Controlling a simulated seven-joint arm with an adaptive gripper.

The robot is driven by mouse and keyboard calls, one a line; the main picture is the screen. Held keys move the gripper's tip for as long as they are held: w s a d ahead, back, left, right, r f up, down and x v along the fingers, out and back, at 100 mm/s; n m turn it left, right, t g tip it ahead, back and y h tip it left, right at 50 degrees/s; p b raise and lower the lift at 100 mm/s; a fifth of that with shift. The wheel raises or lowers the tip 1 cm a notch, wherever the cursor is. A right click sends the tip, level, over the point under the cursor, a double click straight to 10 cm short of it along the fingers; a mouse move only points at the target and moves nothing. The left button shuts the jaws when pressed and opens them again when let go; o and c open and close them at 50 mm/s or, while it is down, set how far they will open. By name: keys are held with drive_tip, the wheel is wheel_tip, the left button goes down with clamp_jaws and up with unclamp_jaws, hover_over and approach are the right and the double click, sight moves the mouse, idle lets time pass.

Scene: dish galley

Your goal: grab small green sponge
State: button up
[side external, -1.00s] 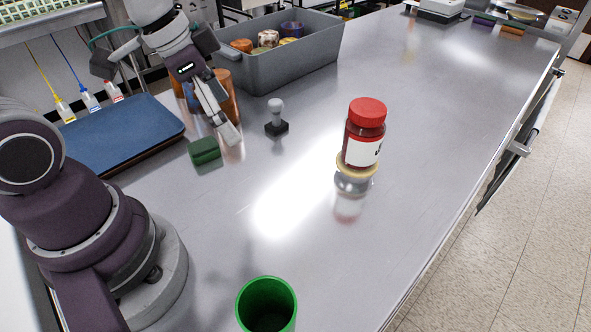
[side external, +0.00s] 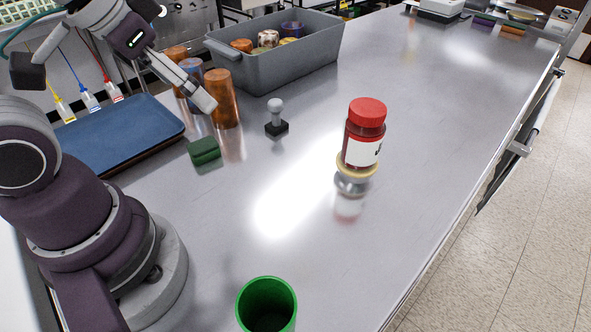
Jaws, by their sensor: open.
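The small green sponge (side external: 205,151) lies flat on the steel counter, just right of the blue tray. My gripper (side external: 203,104) is above and behind the sponge, in front of the copper cups, and apart from the sponge. Its fingers point down and to the right. It is open, with nothing seen held in it. The far finger is hard to make out against the cups.
Copper cups (side external: 223,98) stand behind the sponge. A small dark-based stamp (side external: 276,123) stands to its right. A grey bin (side external: 277,70) sits behind. A red-lidded jar (side external: 364,134) and a green cup (side external: 266,304) stand farther off.

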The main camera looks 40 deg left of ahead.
drive_tip(key=shift+o, duration=0.4)
drive_tip(key=n+g, duration=0.6)
drive_tip(key=n, duration=1)
hover_over(202, 145)
wheel_tip(202, 145, down, 10)
wheel_tip(202, 145, down, 11)
drive_tip(key=shift+r, duration=0.1)
drive_tip(key=c, duration=0.8)
